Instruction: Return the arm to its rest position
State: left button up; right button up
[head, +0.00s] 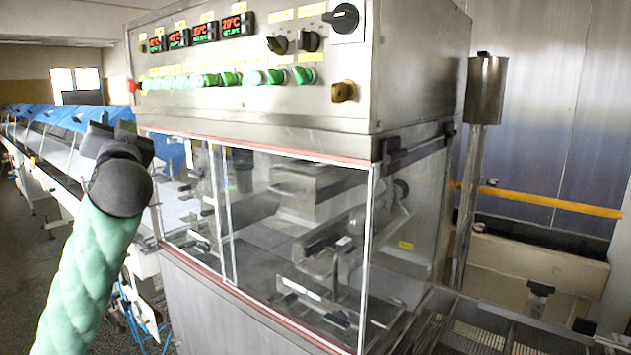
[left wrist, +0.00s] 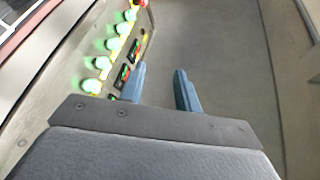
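My left arm (head: 90,260), in a green padded sleeve, comes in from the lower left of the head view. Its dark wrist and left gripper (head: 118,140) are raised in front of the machine's left corner, at about the height of the lower edge of the control panel. In the left wrist view the two blue fingers of the left gripper (left wrist: 160,76) stand apart with nothing between them. My right gripper is in neither view.
The steel machine has a control panel (head: 250,70) with green buttons, knobs and red displays above a clear-windowed cabinet (head: 185,290). The panel's lit buttons (left wrist: 103,62) are left of the fingers in the wrist view. A conveyor (head: 50,150) runs back at left.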

pick_arm(q)
jog(key=w+d+f+m+g+h, duration=0.1)
jog(key=d+f+g+h, duration=0.15)
jog(key=f, duration=0.75)
jog(key=w+d+f+m+g+h, duration=0.1)
jog(key=d+f+g+h, duration=0.2)
jog(key=f, duration=0.8)
jog(key=s+d+f+m+g+h, duration=0.1)
jog(key=s+d+f+g+h, duration=0.2)
jog(key=f, duration=0.8)
jog(key=s+d+f+m+h, duration=0.15)
jog(key=s+d+f, duration=0.4)
jog(key=f, duration=0.55)
jog(key=s+d+f+g+h, duration=0.1)
jog(key=s+d+f+g, duration=0.2)
jog(key=s+f, duration=0.7)
jog(key=s+d+f+n+g+h, duration=0.1)
jog(key=s+d+f+g, duration=0.1)
jog(key=s+f, duration=0.9)
jog(key=s+d+f+g+h, duration=0.1)
jog(key=s+d+f+g, duration=0.2)
jog(key=s+f, duration=0.8)
jog(key=shift+s+d+n+g, duration=0.35)
jog(key=shift+s+g, duration=0.3)
jog(key=shift+s, duration=0.25)
jog(key=shift+a, duration=0.1)
